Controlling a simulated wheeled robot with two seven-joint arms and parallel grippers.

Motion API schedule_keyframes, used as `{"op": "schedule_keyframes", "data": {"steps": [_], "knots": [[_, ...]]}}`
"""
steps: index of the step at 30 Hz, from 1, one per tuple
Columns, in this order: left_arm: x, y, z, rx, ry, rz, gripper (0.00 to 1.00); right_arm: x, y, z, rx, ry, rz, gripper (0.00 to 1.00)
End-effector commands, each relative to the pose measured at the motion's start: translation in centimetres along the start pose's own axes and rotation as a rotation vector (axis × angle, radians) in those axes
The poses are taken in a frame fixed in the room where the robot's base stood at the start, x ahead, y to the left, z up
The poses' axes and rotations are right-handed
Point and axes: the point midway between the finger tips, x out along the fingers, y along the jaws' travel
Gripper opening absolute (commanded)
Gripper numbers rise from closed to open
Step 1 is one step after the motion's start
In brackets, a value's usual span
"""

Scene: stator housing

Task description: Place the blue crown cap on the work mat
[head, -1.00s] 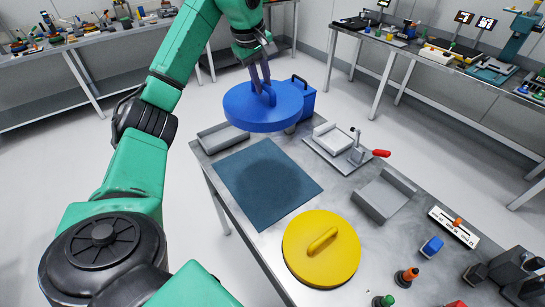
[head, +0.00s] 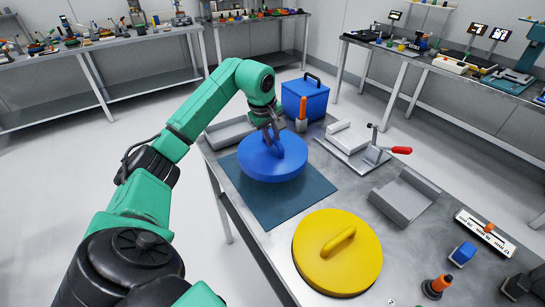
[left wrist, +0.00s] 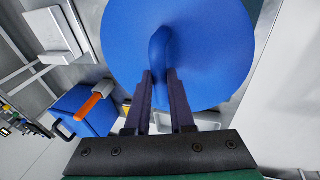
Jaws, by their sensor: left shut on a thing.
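The blue crown cap (head: 258,166) is a round disc with a raised handle. It is over the far part of the dark teal work mat (head: 280,207). I cannot tell whether its underside touches the mat or hangs slightly above it. My left gripper (head: 272,136) reaches down from above and is shut on the cap's handle. In the left wrist view the two fingers (left wrist: 160,88) sit either side of the handle, and the blue disc (left wrist: 215,50) fills the top. The cap hides part of the mat. My right gripper is not in view.
A yellow round cap (head: 325,270) with a handle lies in front of the mat. A blue box (head: 305,101) and an orange-handled tool (head: 302,118) stand behind it. A grey tray (head: 228,133), a red-handled clamp (head: 376,152) and a grey bracket (head: 405,199) are nearby. The mat's near part is bare.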

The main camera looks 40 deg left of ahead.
Motion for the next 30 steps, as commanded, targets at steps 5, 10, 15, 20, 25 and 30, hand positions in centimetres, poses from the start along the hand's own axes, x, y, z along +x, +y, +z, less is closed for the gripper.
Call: {"op": "schedule_keyframes", "data": {"steps": [5, 10, 15, 20, 25, 30], "knots": [[3.2, -1.0, 0.6, 0.000, -0.002, 0.000, 0.00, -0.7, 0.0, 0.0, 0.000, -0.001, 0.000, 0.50], [6.1, -1.9, 1.0, 0.000, -0.004, -0.001, 0.00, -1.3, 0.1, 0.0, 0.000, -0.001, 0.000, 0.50], [6.8, -2.1, 1.0, 0.000, 0.000, 0.003, 0.00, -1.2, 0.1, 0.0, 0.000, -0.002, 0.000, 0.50], [7.0, -2.1, 1.1, 0.000, 0.000, 0.002, 0.00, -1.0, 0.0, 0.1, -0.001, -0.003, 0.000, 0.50], [7.0, -2.1, 1.1, 0.000, -0.001, 0.001, 0.51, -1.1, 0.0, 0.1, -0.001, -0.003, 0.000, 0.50], [7.0, -2.1, 1.1, 0.000, -0.001, 0.001, 0.51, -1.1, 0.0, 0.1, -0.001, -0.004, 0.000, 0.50]]}}
